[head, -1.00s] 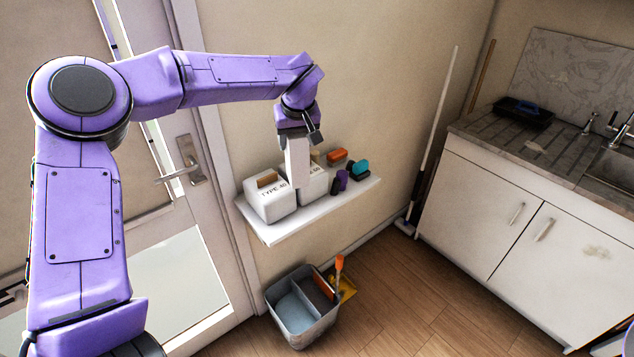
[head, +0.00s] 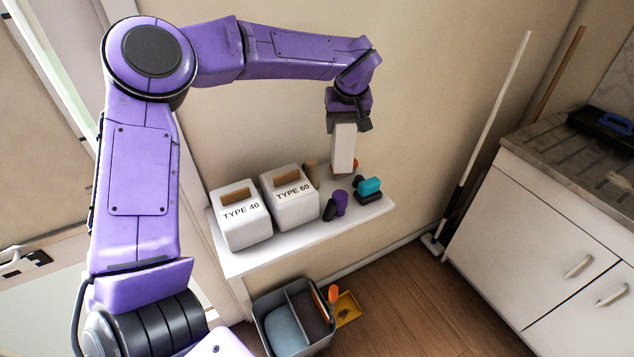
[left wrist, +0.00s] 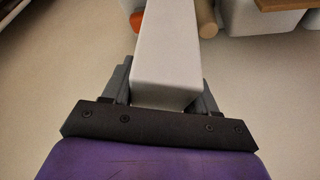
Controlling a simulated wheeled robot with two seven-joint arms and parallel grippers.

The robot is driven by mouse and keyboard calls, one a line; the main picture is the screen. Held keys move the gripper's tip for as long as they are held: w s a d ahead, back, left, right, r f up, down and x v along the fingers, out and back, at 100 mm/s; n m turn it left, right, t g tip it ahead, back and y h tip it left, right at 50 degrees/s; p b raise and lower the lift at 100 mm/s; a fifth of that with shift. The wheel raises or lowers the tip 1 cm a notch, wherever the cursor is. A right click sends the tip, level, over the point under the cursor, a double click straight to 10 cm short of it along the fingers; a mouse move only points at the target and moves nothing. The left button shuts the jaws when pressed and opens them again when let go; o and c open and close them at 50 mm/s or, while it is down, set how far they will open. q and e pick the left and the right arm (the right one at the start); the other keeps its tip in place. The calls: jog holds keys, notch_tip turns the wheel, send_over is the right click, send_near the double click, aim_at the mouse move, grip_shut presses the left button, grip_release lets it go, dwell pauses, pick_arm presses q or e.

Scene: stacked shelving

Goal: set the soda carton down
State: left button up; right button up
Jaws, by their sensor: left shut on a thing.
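The soda carton (head: 343,150) is a plain, pale, tall box, held upright below my left gripper (head: 346,124). That gripper is shut on the carton's upper part. The carton is over the back of the white wall shelf (head: 290,240), right of two white boxes; I cannot tell whether its bottom touches the shelf. In the left wrist view the carton (left wrist: 168,45) sits between the dark fingers (left wrist: 165,88) and runs out of the picture at the top. My right gripper is out of view.
On the shelf stand the TYPE 40 box (head: 240,218), the TYPE 60 box (head: 291,200), a tan cylinder (head: 311,172), purple (head: 340,203) and teal (head: 369,188) items, and an orange item (head: 355,165) partly behind the carton. A grey divided bin (head: 262,312) is below.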

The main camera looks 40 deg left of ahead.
aim_at(340, 157)
pick_arm(q)
jog(key=shift+w+f, duration=0.1)
jog(key=shift+f, duration=0.4)
jog(key=f, duration=0.1)
jog(key=s+f, duration=0.2)
jog(key=shift+f+p, duration=0.35)
jog(key=f, duration=0.2)
jog(key=w+f, duration=0.1)
jog(key=f, duration=0.2)
jog(key=shift+w+d, duration=0.1)
jog(key=shift+w, duration=0.05)
jog(key=shift+s+r, duration=0.1)
jog(key=shift+s, duration=0.3)
jog(key=o, duration=1.3)
jog(key=shift+w+f, duration=0.2)
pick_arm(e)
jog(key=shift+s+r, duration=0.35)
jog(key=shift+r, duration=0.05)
pick_arm(q)
jog(key=shift+s+r, duration=0.1)
